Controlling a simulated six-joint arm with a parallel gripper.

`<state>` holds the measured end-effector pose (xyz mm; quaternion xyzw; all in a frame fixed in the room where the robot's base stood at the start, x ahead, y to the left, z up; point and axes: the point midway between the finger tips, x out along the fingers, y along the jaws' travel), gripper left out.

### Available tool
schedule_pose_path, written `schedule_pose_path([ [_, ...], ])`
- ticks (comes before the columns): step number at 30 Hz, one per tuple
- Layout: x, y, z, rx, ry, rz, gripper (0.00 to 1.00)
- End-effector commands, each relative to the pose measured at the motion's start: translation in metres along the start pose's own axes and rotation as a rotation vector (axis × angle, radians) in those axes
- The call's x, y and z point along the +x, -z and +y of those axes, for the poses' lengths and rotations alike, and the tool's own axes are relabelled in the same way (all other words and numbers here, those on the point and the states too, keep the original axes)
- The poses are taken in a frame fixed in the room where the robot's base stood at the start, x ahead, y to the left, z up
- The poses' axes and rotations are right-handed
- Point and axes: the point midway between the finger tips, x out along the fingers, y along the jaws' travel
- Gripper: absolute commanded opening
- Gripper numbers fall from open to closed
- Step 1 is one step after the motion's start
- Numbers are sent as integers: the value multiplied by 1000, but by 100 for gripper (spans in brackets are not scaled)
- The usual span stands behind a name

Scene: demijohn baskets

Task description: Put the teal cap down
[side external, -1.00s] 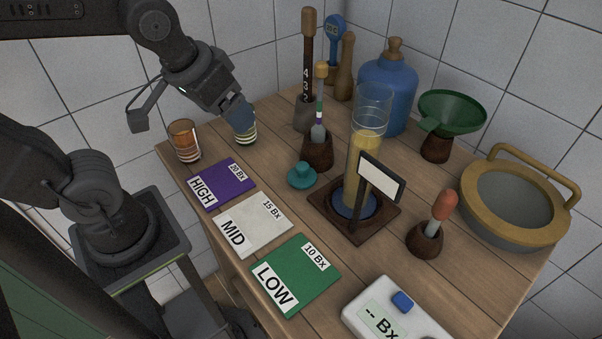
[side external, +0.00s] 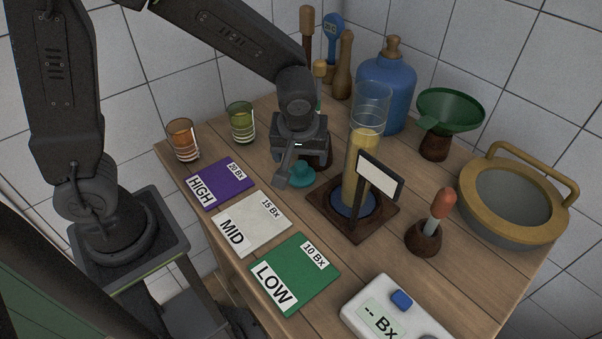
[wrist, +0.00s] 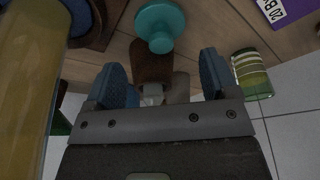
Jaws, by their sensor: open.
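The teal cap (side external: 301,176) sits on the wooden table, between the wooden holder and the measuring cylinder's dark base. In the wrist view the teal cap (wrist: 160,27) shows its round knob and wider disc, ahead of the gap between my fingertips. My gripper (wrist: 162,76) is open, with two blue fingers apart and nothing held between them. I cannot tell the exact height gap.
The tall cylinder of yellow liquid (side external: 355,165) stands just right of the cap, with a white plate (side external: 381,176) before it. A wooden holder (wrist: 152,62) is near my fingers. The green glass (side external: 240,122), orange glass (side external: 183,141) and purple HIGH card (side external: 219,184) are to the left.

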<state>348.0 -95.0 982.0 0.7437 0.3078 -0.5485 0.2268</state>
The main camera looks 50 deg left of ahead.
Motion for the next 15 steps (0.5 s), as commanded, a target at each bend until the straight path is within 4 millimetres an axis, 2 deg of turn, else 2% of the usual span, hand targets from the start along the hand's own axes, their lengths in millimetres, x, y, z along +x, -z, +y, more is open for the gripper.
schedule_pose_path([
  [3, 18, 0, 0, 0, 3, -1, 80],
  [11, 37, 1, -1, 0, 2, -1, 80],
  [15, 59, 3, -2, 0, 4, -3, 80],
])
